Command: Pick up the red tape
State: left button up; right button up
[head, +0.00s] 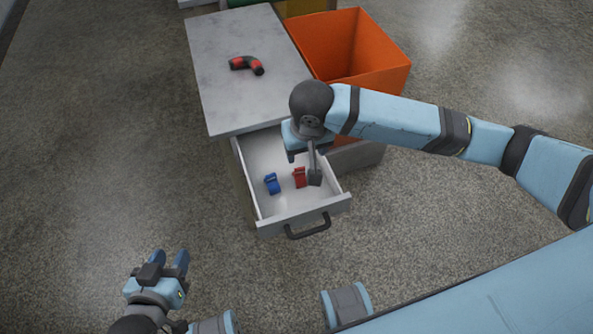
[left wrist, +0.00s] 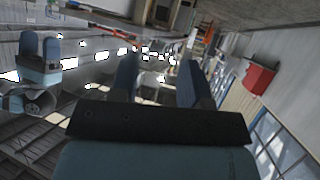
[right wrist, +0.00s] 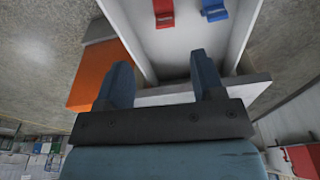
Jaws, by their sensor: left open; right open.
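The red tape (head: 299,177) stands in the open drawer (head: 262,227), to the right of a similar blue tape (head: 272,183). In the right wrist view the red tape (right wrist: 163,13) and the blue tape (right wrist: 214,9) are at the top edge, partly cut off. My right gripper (head: 304,152) is over the back of the drawer, open and empty, apart from the red tape. Its two fingers (right wrist: 160,78) show spread in the right wrist view. My left gripper (head: 172,260) is open and empty, in front of the drawer and to its left.
The grey cabinet top (head: 225,100) is behind the drawer, with a red and black hose piece (head: 246,64) on it. An orange bin (head: 375,55) stands right of the cabinet. The drawer handle (head: 308,229) juts forward. The floor at left is clear.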

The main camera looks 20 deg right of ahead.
aim_at(300, 168)
jog(key=f, duration=0.2)
jog(key=f+b, duration=0.1)
jog(key=f, duration=0.1)
jog(key=f+b, duration=0.1)
jog(key=f, duration=0.1)
jog(key=shift+w+f, duration=0.25)
jog(key=shift+w, duration=0.15)
jog(key=f, duration=0.1)
jog(key=w+f+b, duration=0.1)
jog(key=f, duration=0.1)
jog(key=f+b, duration=0.1)
jog(key=f, duration=0.1)
jog(key=shift+w+a+f, duration=0.1)
jog(key=shift+w+a, duration=0.1)
jog(key=shift+a, duration=0.1)
jog(key=shift+f+b, duration=0.3)
jog(key=shift+b, duration=0.05)
pick_arm(q)
jog(key=w+d+r+t+h, duration=0.2)
jog(key=d+r+t, duration=0.1)
jog(key=r, duration=0.4)
jog(key=shift+w+d+r+t+h, duration=0.2)
jog(key=shift+d+t+h, duration=0.1)
jog(key=shift+d+t, duration=0.15)
pick_arm(e)
jog(key=c, duration=1)
